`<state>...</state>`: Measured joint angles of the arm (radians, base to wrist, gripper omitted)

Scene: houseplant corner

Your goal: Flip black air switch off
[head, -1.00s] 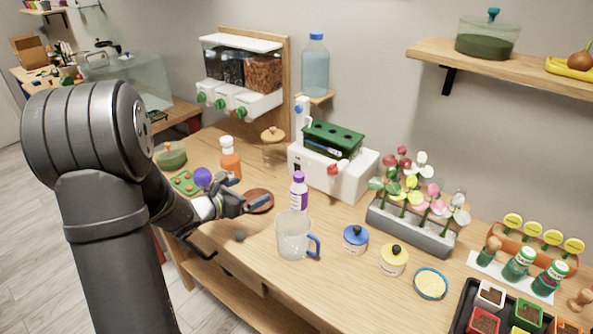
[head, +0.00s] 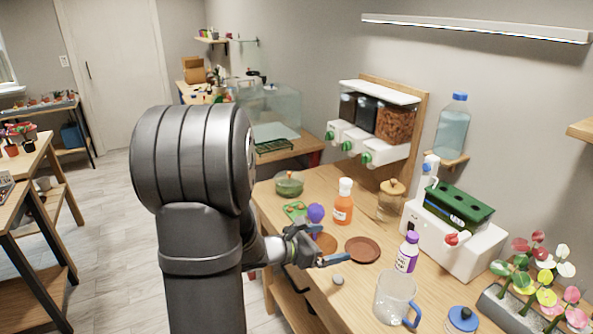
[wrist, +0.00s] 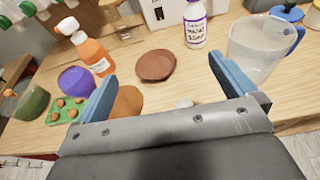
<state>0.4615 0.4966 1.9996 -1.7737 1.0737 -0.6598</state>
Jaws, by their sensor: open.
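My gripper (head: 322,246) is open and empty above the front left part of the wooden workbench. Its two blue fingers stand wide apart in the wrist view (wrist: 162,70), with a brown saucer beyond them. No switch labelled as an air switch can be made out. A small dark patch (head: 411,226) shows on the front of a white box (head: 452,240) with a green top; it also appears at the top of the wrist view (wrist: 158,13). I cannot tell whether this patch is the black air switch. My gripper is well apart from the box.
A brown saucer (head: 363,249), an orange bottle (head: 343,205), a purple-labelled bottle (head: 407,253) and a clear jug (head: 394,298) stand around my gripper. A glass tank (head: 270,112) stands farther back on a lower table. A dispenser (head: 372,125) hangs on the wall.

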